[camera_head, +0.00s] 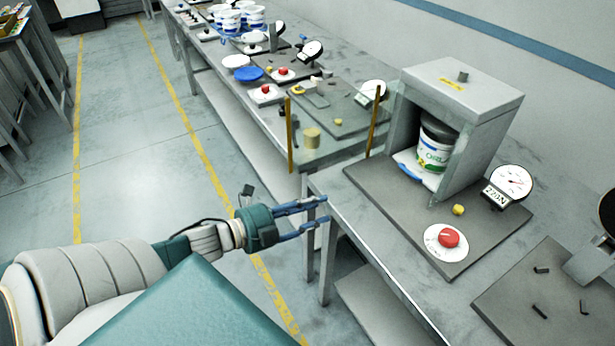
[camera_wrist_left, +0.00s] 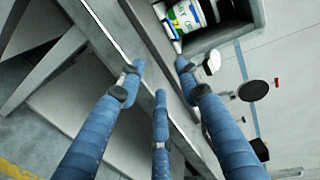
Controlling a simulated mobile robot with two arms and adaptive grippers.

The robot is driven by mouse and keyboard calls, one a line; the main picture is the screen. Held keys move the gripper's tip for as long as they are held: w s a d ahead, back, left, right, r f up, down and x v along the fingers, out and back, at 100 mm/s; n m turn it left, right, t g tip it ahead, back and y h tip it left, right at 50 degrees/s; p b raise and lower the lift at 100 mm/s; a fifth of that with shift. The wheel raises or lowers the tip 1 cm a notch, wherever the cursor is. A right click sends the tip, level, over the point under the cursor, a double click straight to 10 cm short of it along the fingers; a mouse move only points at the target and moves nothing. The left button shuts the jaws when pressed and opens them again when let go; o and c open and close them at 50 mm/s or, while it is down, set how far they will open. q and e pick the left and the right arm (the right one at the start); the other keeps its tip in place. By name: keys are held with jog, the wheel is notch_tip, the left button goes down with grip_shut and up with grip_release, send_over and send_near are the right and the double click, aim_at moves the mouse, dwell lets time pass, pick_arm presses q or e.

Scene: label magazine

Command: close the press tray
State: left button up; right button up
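The press (camera_head: 462,92) is a grey box, open at the front, on a dark base plate on the bench. A white tub (camera_head: 433,158) with a blue and green label and dark top stands inside it. A white and blue piece, possibly the tray (camera_head: 413,172), shows at the tub's foot, partly hidden. A clear panel (camera_head: 345,140) with yellow edge strips and a brass knob (camera_head: 312,138) stands out left of the press. My left gripper (camera_head: 326,209) is by the bench's front edge, below the panel, fingers apart and empty. The tub also shows in the left wrist view (camera_wrist_left: 188,18).
A red button on a white disc (camera_head: 448,238), a small yellow knob (camera_head: 458,209) and a round gauge (camera_head: 511,183) sit on the base plate before the press. More stations with tubs and gauges line the bench behind.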

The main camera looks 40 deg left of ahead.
pick_arm(q)
jog(key=shift+w+a+f+n+y, duration=0.1)
jog(key=shift+a+f+n+y, duration=0.3)
jog(key=shift+f, duration=0.3)
jog(key=shift+a+f+n+y, duration=0.2)
jog(key=shift+a+f, duration=0.3)
jog(key=shift+f, duration=0.2)
